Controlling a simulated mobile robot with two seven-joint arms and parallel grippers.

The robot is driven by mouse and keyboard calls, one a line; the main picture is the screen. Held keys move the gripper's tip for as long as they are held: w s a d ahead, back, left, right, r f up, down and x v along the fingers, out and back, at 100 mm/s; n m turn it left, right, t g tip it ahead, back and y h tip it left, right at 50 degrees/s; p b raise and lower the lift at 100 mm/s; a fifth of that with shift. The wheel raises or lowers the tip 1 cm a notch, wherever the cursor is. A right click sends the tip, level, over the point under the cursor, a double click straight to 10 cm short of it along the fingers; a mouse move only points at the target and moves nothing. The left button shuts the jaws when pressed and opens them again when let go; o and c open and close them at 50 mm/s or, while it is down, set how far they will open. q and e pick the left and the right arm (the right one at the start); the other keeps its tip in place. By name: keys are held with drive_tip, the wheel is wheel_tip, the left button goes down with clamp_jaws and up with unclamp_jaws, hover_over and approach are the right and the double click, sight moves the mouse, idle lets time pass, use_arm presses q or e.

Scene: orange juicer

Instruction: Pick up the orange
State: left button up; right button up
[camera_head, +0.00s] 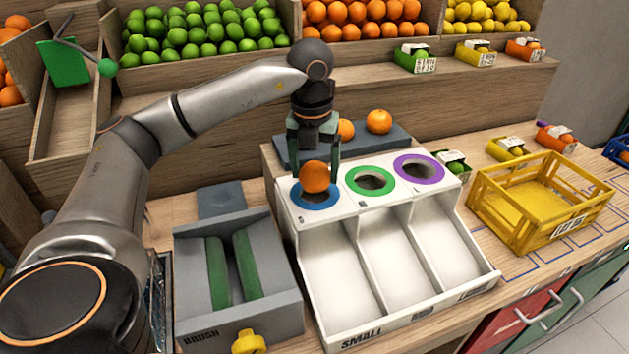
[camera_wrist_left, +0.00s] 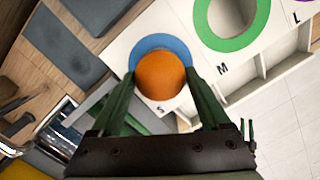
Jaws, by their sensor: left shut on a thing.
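An orange (camera_head: 315,177) is between the fingers of my left gripper (camera_head: 314,172), which is shut on it. In the head view it appears over the blue-ringed hole (camera_head: 314,199) of the white sorter (camera_head: 352,208). The left wrist view also shows the orange (camera_wrist_left: 161,75) between the green fingers, in front of the blue ring (camera_wrist_left: 183,50) by the letter S. I cannot tell how far above the hole it is. Two more oranges, one at the right (camera_head: 379,121) and one partly hidden by the gripper (camera_head: 346,129), sit on a dark grey tray (camera_head: 401,136). My right gripper is not in view.
The sorter also has green (camera_head: 370,181) and purple (camera_head: 419,169) rings, with empty bins below. A grey brush unit (camera_head: 278,277) stands left of it. A yellow crate (camera_head: 540,203) stands at the right. Crates of limes (camera_head: 203,30), oranges (camera_head: 364,14) and lemons (camera_head: 486,14) line the back.

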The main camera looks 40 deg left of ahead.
use_arm(q)
drive_tip(key=s+d+r+p, duration=0.2)
drive_tip(key=s+d+r, duration=0.4)
drive_tip(key=d+r, duration=0.55)
drive_tip(key=w+a+f+p, duration=0.2)
drive_tip(key=w, duration=0.6)
drive_tip(key=w+a+f+p, duration=0.1)
drive_tip(key=w+a+f, duration=0.1)
drive_tip(key=w, duration=0.7)
drive_tip(key=shift+a+f+p, duration=0.3)
drive_tip(key=shift+a+p, duration=0.05)
drive_tip(key=shift+a, duration=0.5)
drive_tip(key=shift+f, duration=0.1)
wheel_tip(320, 180, down, 7)
drive_tip(key=b, duration=0.3)
drive_tip(key=shift+r, duration=0.2)
